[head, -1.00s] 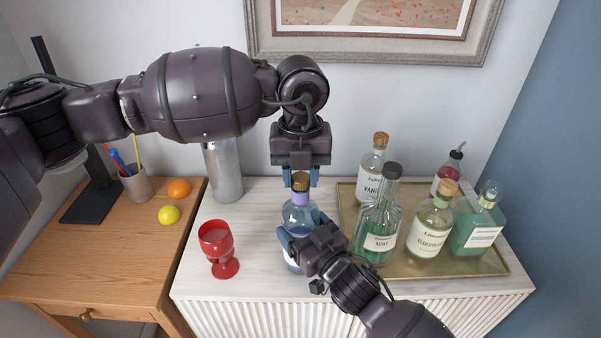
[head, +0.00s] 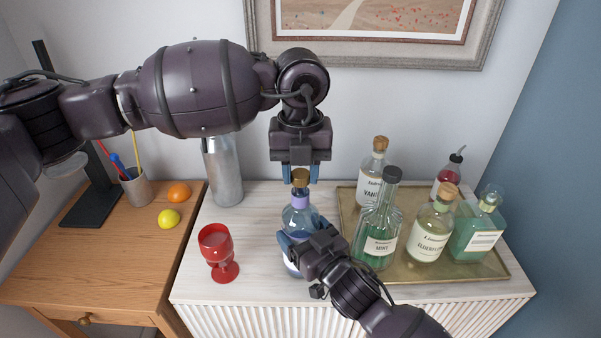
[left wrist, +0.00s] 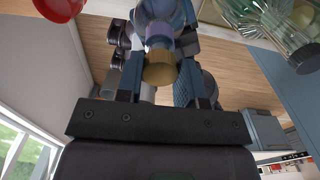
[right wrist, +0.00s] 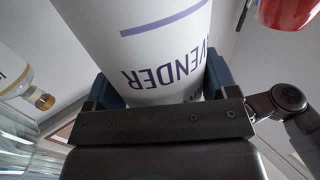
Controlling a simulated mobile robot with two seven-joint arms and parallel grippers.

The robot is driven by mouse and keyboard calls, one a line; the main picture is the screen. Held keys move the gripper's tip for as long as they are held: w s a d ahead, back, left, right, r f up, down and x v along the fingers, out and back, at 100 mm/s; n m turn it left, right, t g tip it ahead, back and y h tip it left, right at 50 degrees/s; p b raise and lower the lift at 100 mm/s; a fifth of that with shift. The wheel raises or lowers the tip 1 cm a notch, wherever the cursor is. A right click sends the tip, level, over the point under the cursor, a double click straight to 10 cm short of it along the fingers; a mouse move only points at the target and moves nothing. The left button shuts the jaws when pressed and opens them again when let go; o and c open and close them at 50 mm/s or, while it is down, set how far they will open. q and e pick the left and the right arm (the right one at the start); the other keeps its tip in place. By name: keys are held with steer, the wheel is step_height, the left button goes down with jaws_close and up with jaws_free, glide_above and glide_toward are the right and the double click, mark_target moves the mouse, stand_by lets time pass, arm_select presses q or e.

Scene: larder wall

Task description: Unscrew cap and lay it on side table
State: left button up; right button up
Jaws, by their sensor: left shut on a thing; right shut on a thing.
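A blue lavender bottle (head: 299,219) with a purple collar stands upright on the white cabinet. Its label shows in the right wrist view (right wrist: 150,45). The gold-brown cap (head: 300,177) is at the top of the neck, with a small stretch of neck between it and the collar; I cannot tell whether it is free of the thread. My left gripper (head: 300,174) points down and is shut on the cap (left wrist: 160,68). My right gripper (head: 300,243) is shut on the bottle's body from the front. The wooden side table (head: 120,250) stands at the left.
The side table holds a lemon (head: 168,218), an orange (head: 179,193), a pen cup (head: 136,188) and a black stand (head: 98,203). A red goblet (head: 218,250) and steel shaker (head: 225,172) stand left of the bottle. A brass tray (head: 480,268) with several bottles is at the right.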

mark_target(300, 173)
arm_select(q)
steer(key=shift+r, duration=0.25)
steer(key=shift+r, duration=2)
arm_select(e)
steer(key=o, duration=1.6)
steer(key=shift+o, duration=0.2)
arm_select(q)
steer(key=shift+f+b, duration=0.4)
steer(key=shift+f, duration=0.05)
arm_select(e)
steer(key=v, duration=1.2)
